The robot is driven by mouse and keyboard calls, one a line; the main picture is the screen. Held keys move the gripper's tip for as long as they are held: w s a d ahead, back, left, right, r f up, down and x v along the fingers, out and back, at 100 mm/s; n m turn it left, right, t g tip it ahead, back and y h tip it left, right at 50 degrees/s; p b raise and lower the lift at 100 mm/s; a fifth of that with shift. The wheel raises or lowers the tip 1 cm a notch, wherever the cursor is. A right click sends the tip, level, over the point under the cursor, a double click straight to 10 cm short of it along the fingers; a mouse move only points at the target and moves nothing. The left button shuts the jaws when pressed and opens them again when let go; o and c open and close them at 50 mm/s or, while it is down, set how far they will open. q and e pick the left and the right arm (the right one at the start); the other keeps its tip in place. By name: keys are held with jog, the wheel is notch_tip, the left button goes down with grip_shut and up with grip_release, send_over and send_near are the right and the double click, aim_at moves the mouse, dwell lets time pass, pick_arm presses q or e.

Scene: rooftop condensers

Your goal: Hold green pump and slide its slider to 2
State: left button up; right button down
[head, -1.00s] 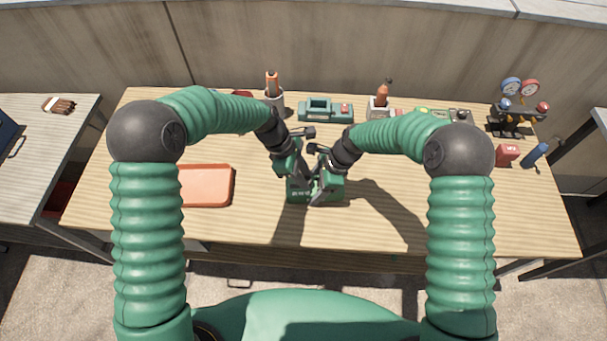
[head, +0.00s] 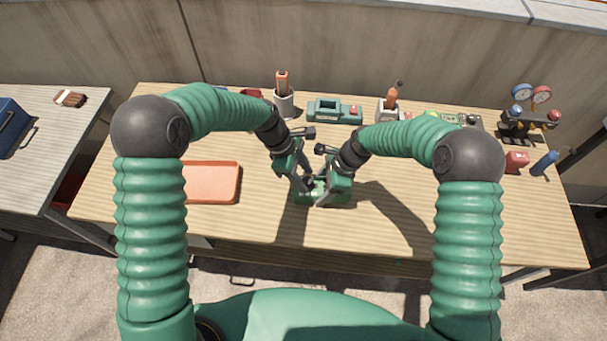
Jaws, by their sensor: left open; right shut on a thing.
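The green pump (head: 338,202) stands near the middle of the table, below both of my grippers. Its top and sides are partly hidden by them. My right gripper (head: 332,192) is shut on the pump, on its right part. My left gripper (head: 304,187) is open at the pump's left side; I cannot tell whether it touches the pump. The slider and its number marks are too small and covered to make out.
An orange tray (head: 212,183) lies left of the pump. Along the back stand a teal device (head: 334,111), holders with orange-handled tools (head: 283,100) and a gauge set (head: 530,115). A red box (head: 516,162) and blue bottle (head: 543,163) stand at right. The table's front is clear.

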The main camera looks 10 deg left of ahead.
pick_arm(q)
jog(key=v, duration=1.2)
pick_arm(e)
grip_release()
jog(key=p+v, duration=0.7)
jog(key=v, duration=0.1)
jog(key=shift+r, duration=0.15)
jog(key=shift+d+r+p, duration=0.2)
jog(key=shift+r+p, duration=0.2)
jog(key=shift+p, duration=0.1)
pick_arm(q)
notch_tip(320, 180, up, 8)
jog(key=shift+d+f, duration=0.1)
pick_arm(e)
jog(key=shift+f, duration=0.1)
